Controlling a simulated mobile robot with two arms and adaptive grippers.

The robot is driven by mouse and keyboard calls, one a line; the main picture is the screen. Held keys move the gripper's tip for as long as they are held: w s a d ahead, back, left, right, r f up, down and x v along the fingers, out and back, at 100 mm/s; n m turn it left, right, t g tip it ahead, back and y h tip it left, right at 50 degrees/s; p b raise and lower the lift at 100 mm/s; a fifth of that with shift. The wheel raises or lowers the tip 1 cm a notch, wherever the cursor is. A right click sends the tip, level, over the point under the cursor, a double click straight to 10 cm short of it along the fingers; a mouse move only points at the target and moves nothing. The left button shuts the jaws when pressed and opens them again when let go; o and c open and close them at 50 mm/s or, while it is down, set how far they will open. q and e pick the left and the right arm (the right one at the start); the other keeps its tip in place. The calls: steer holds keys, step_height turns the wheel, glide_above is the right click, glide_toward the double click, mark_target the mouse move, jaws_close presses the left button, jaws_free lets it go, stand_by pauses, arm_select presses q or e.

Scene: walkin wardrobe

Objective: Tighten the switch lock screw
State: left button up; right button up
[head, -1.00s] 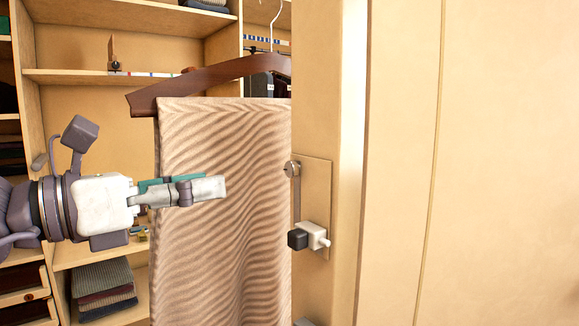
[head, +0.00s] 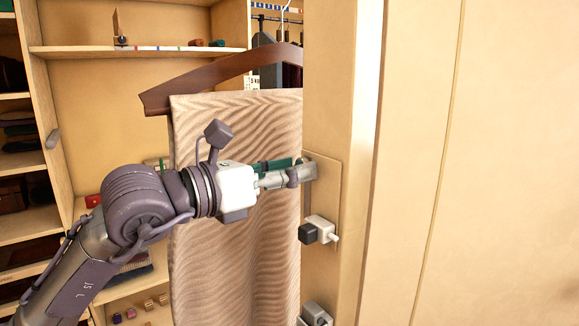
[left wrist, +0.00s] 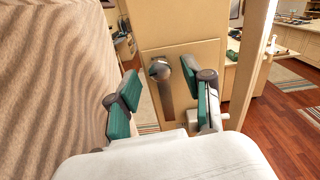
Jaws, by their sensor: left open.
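The switch lock screw (left wrist: 160,68) is a round metal head at the top of a thin metal bar on a tan plate (left wrist: 200,52). In the left wrist view it lies between my left fingers, apart from both pads. My left gripper (left wrist: 160,85) is open, with green pads. In the head view my left gripper (head: 305,170) is at the top of the plate and covers the screw. A white and black switch block (head: 320,229) sits lower on the plate. My right gripper is not in view.
A wavy-patterned cloth (head: 235,250) hangs from a brown hanger (head: 215,78) close beside my left arm. Shelves (head: 130,50) stand behind. A grey fixture (head: 315,314) is below the switch. The wide tan panel (head: 510,170) at right is bare.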

arm_select(q)
jaws_close()
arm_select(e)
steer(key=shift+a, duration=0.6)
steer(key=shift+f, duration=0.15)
arm_select(q)
steer(key=shift+a+r+m+b, duration=0.1)
steer(key=shift+m+b, duration=7.5)
steer(key=shift+m, duration=2)
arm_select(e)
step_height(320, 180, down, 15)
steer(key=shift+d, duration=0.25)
